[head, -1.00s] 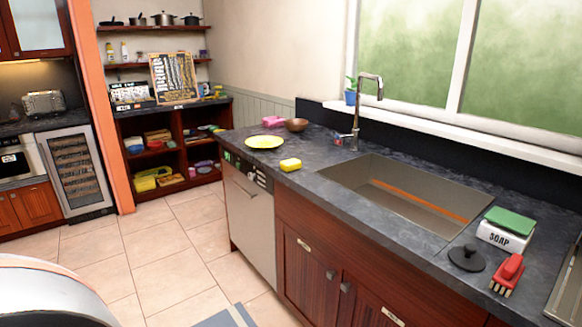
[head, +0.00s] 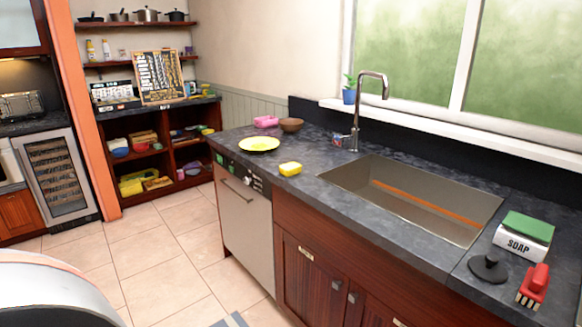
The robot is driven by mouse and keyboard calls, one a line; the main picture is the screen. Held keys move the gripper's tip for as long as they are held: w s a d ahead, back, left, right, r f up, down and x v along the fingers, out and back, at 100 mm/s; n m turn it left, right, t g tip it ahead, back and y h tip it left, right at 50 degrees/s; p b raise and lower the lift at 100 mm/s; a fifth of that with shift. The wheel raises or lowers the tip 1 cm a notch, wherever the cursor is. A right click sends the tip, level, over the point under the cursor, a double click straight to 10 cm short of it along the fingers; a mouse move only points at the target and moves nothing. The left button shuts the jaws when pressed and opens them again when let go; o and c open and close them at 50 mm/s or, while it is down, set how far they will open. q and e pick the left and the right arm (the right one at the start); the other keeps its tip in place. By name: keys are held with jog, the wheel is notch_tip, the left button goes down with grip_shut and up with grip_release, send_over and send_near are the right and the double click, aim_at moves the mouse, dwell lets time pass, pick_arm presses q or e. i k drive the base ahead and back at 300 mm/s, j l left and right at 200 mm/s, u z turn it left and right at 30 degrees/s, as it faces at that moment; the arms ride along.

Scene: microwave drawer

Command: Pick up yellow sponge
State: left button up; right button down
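The yellow sponge (head: 290,168) is a small block lying on the dark stone counter (head: 330,222), near its front edge. It sits to the left of the sink (head: 410,200) and in front of a yellow plate (head: 259,144). Nothing touches or covers it. Neither my left nor my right gripper shows in the head view. A pale rounded shape at the bottom left may be part of my own body.
The tall faucet (head: 371,100) rises behind the sink. A pink item (head: 265,121) and a brown bowl (head: 291,125) stand behind the plate. A soap box (head: 520,246), black lid (head: 488,268) and red brush (head: 534,285) are at right. Tiled floor (head: 160,250) at left is clear.

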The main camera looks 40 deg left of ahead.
aim_at(292, 169)
jog(key=i+j+z, duration=0.15)
jog(key=j, duration=0.65)
jog(key=j+z, duration=0.2)
jog(key=j, duration=0.55)
jog(key=j+z, duration=0.15)
jog(key=j, duration=0.65)
jog(key=j+z, duration=0.2)
jog(key=j, duration=0.6)
jog(key=k+j+z, duration=0.15)
jog(key=j, duration=0.6)
